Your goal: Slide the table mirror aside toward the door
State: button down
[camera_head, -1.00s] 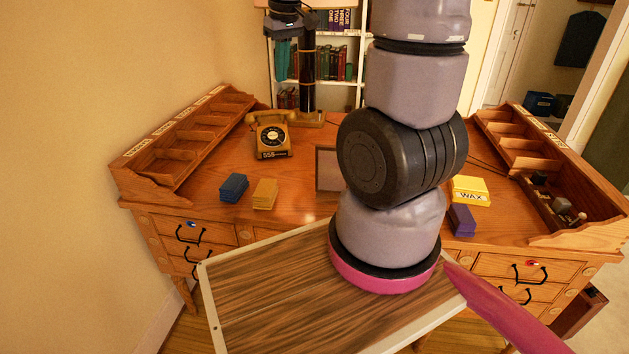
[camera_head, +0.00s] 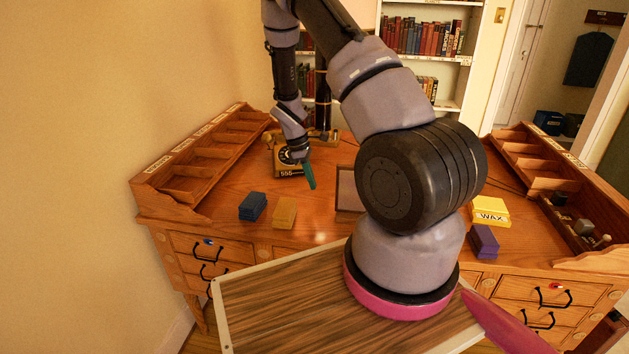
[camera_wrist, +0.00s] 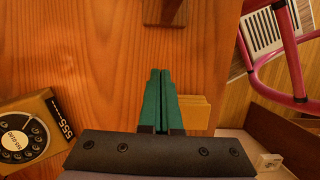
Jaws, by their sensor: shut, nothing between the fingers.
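The table mirror (camera_head: 348,188) stands on the desk (camera_head: 230,190), a small framed panel partly hidden behind my arm. In the wrist view, a brown wooden piece at the top edge (camera_wrist: 165,10) looks like part of it. My gripper (camera_head: 311,184) has teal fingers and points down over the desk, left of the mirror and in front of the phone. In the wrist view its fingers (camera_wrist: 160,72) are together with nothing between them, apart from the brown piece. A pale door (camera_head: 522,45) shows at the back right.
A rotary phone (camera_head: 288,160) stands behind my gripper. Blue blocks (camera_head: 252,206) and tan blocks (camera_head: 285,212) lie near the front edge. A yellow wax box (camera_head: 491,209) and purple blocks (camera_head: 484,240) lie right of my arm. Wooden organisers flank the desk.

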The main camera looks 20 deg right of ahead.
jog(key=x, duration=0.7)
jog(key=shift+s+d+f, duration=0.1)
jog(key=shift+d+f, duration=0.05)
jog(key=shift+s+d, duration=0.7)
jog(key=shift+d, duration=0.35)
jog(key=shift+s+d, duration=0.3)
jog(key=shift+d, duration=0.15)
